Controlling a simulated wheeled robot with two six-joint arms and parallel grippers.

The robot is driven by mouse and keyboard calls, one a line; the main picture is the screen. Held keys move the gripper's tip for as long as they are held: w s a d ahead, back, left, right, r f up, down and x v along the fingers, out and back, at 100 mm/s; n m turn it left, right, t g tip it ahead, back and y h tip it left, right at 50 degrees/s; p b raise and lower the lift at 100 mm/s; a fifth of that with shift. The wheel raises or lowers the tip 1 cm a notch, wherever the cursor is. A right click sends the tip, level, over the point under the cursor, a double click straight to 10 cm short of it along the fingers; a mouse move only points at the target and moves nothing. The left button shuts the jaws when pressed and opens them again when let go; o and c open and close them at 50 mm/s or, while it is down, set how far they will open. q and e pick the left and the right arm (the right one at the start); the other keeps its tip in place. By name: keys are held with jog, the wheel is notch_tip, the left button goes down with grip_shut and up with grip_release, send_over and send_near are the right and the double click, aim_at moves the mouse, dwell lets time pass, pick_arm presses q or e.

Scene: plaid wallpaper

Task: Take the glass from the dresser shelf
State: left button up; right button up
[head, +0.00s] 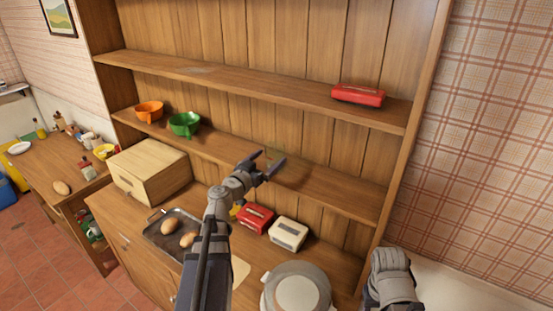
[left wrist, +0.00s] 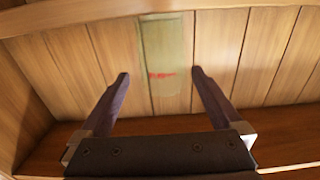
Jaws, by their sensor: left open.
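The glass (left wrist: 165,48) is clear with a faint greenish tint and stands upright in the left wrist view. A small red patch shows on or through it. In the head view only a faint trace of the glass (head: 275,152) shows at the lower shelf (head: 318,183) of the dresser, by my fingertips. My left gripper (head: 270,160) reaches up to that shelf with its fingers apart. In the left wrist view the left gripper (left wrist: 160,74) is open, its fingers on either side of the glass's line, with gaps to both. How deep the glass lies between them is unclear.
An orange bowl (head: 149,111) and green bowl (head: 184,124) stand left on the same shelf. Below are a wooden box (head: 150,172), a tray (head: 160,238) with brown eggs, a red box (head: 255,217), a white box (head: 288,234) and a round pale appliance (head: 296,289). The shelf's right part is clear.

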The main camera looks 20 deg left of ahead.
aim_at(280, 148)
pick_arm(q)
jog(key=shift+w+d, duration=0.15)
jog(key=shift+w, duration=1.8)
jog(key=shift+w+d, duration=0.15)
jog(key=shift+w, duration=1.8)
jog(key=shift+s, duration=0.1)
jog(key=shift+c, duration=0.6)
jog(key=c, duration=1.2)
